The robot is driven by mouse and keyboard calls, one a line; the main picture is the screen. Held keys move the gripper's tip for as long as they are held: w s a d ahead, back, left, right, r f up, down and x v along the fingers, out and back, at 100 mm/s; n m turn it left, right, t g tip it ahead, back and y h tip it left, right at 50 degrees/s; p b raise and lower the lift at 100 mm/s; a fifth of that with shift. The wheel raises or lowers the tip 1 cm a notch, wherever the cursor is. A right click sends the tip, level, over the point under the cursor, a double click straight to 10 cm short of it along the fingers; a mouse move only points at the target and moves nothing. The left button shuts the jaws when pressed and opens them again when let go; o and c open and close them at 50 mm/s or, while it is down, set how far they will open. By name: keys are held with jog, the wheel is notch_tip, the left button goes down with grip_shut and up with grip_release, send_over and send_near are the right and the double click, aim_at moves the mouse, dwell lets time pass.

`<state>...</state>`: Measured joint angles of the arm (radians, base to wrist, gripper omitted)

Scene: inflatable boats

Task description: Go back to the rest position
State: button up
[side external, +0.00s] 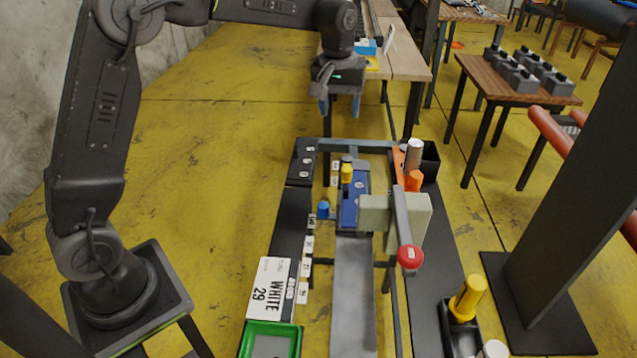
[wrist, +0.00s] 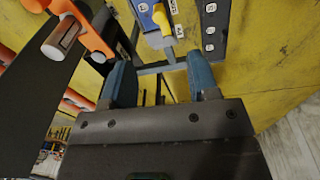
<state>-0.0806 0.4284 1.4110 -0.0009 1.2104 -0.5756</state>
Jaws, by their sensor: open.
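My gripper (side external: 341,103) hangs in the air above the far end of the work frame in the side view, fingers pointing down. In the wrist view my gripper (wrist: 160,85) shows two blue fingers held apart with nothing between them. The gripper touches none of these.
A lever with a red ball (side external: 410,257) rises beside a pale block (side external: 415,222). A white card (side external: 267,290) and green tray (side external: 270,338) lie at the front left. A yellow-handled tool (side external: 468,298) stands in a black holder at right. Open yellow floor (side external: 225,130) lies left of the gripper.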

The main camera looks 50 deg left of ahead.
jog(key=s+d+r+m+t, duration=0.1)
jog(key=s+r+m, duration=0.15)
jog(key=s, duration=0.55)
jog(key=s+d+r+m+t, duration=0.2)
jog(key=s+r, duration=0.2)
jog(key=s, duration=0.4)
jog(key=s+d+f+m+t, duration=0.1)
jog(key=s+f+m, duration=0.2)
jog(key=s, duration=1)
jog(key=shift+f+t, duration=0.3)
jog(key=shift+f, duration=0.35)
